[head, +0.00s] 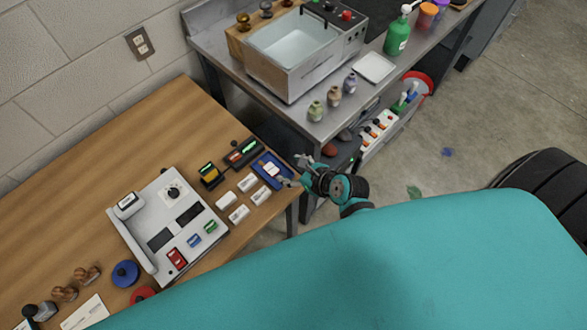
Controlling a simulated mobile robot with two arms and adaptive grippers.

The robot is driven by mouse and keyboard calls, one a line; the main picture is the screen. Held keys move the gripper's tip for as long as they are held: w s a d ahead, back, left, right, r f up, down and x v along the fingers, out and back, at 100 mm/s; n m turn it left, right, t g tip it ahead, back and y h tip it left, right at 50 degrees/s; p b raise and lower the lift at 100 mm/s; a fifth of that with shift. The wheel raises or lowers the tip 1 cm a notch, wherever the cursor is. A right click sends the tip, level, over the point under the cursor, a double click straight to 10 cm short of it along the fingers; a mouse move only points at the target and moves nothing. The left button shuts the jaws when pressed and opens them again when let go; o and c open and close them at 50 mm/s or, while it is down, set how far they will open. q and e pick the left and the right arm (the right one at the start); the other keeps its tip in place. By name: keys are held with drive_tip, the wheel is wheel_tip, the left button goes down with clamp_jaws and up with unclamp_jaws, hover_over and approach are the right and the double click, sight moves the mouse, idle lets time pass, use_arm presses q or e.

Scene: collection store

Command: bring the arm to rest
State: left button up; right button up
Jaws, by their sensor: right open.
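My right gripper (298,172) is open, at the right front corner of the wooden table (90,148). Its fingers point left, close to a small blue tray (262,180) that has a white piece in it. I cannot tell whether the fingers touch the tray. Nothing shows between the fingers. My right arm's dark wrist and teal link lie just right of the table's edge. My left gripper is not in view.
A grey device (160,212) with dark panels, several white blocks and stamps stand on the wooden table. Behind is a metal bench (215,45) with a water basin (293,44), small jars and a green bottle (397,36). Floor (490,100) at right is mostly clear.

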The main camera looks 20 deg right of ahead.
idle(0.3)
drive_tip(key=s+d+r+n+g+h, duration=0.1)
drive_tip(key=s+r+n+g, duration=0.15)
drive_tip(key=s+n, duration=0.6)
drive_tip(key=s+d+r+n+g+h, duration=0.1)
drive_tip(key=s+r+n, duration=0.2)
drive_tip(key=n, duration=1.1)
drive_tip(key=s+d+r+n+g+h, duration=0.1)
drive_tip(key=s+r+n+g, duration=0.3)
drive_tip(key=n, duration=0.8)
drive_tip(key=s+f+b, duration=0.3)
drive_tip(key=f+b, duration=0.2)
drive_tip(key=f, duration=2.9)
drive_tip(key=s+d+f+b, duration=0.2)
drive_tip(key=s+f+b, duration=0.1)
drive_tip(key=s+f, duration=1.3)
drive_tip(key=shift+d+f+g+b, duration=0.2)
drive_tip(key=shift+f+g+b, duration=0.2)
drive_tip(key=shift+f, duration=0.5)
